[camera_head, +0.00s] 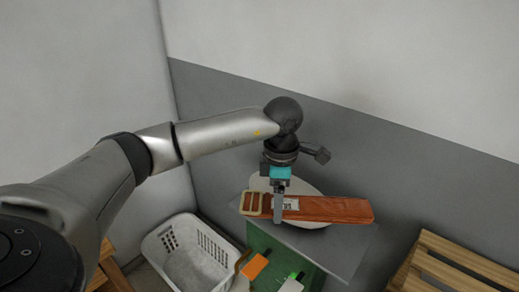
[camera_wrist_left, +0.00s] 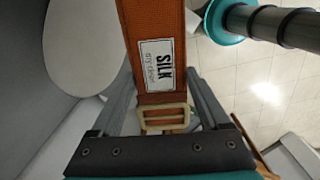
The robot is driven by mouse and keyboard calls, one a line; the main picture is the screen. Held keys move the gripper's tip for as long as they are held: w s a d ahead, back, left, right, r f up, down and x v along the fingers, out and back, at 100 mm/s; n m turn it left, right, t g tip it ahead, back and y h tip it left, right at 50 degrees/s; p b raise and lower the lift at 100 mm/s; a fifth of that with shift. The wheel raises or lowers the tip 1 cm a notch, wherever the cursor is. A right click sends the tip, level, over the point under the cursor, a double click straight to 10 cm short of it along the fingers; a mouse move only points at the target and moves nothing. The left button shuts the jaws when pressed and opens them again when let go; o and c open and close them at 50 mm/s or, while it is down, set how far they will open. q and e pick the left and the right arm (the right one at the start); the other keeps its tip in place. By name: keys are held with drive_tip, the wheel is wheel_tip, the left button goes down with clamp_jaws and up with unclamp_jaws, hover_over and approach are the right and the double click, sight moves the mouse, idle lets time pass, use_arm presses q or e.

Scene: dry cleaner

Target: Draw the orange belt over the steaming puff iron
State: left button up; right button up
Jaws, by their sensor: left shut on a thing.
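The orange belt (camera_head: 335,209) lies across the front of the white, rounded puff iron (camera_head: 302,187) in the head view, its free end reaching out to the right. Its pale buckle (camera_head: 251,203) sticks out on the left. My left gripper (camera_head: 278,212) points down and is shut on the belt near the buckle end. In the left wrist view the belt (camera_wrist_left: 155,25), with a white "SILK" label, runs away from between the fingers (camera_wrist_left: 163,105). The puff iron (camera_wrist_left: 80,40) shows pale at upper left there. No steam can be made out. My right gripper is not in view.
The puff iron stands at a grey tabletop (camera_head: 345,243) over a green cabinet (camera_head: 262,238). A white laundry basket (camera_head: 165,262) stands at lower left. A slatted wooden bench (camera_head: 455,262) is at lower right. Orange and green-marked small items lie below the table front.

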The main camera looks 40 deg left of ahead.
sight(260, 196)
use_arm(q)
drive_tip(key=w+a+r+n+p, duration=0.2)
drive_tip(key=a+r+n+p, duration=0.3)
drive_tip(key=n, duration=0.6)
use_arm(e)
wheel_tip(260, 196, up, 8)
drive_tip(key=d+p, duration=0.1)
use_arm(q)
drive_tip(key=shift+s+a+f+b, duration=0.1)
drive_tip(key=shift+a+f+b, duration=0.15)
drive_tip(key=shift+f+b, duration=0.95)
drive_tip(key=shift+w+a+f+b, duration=0.15)
drive_tip(key=shift+f+b, duration=0.4)
drive_tip(key=shift+f, duration=1.25)
drive_tip(key=shift+s+a+f+b, duration=0.15)
drive_tip(key=shift+a+f+b, duration=0.15)
drive_tip(key=shift+f+b, duration=0.9)
drive_tip(key=shift+f+p, duration=0.25)
drive_tip(key=shift+p, duration=0.05)
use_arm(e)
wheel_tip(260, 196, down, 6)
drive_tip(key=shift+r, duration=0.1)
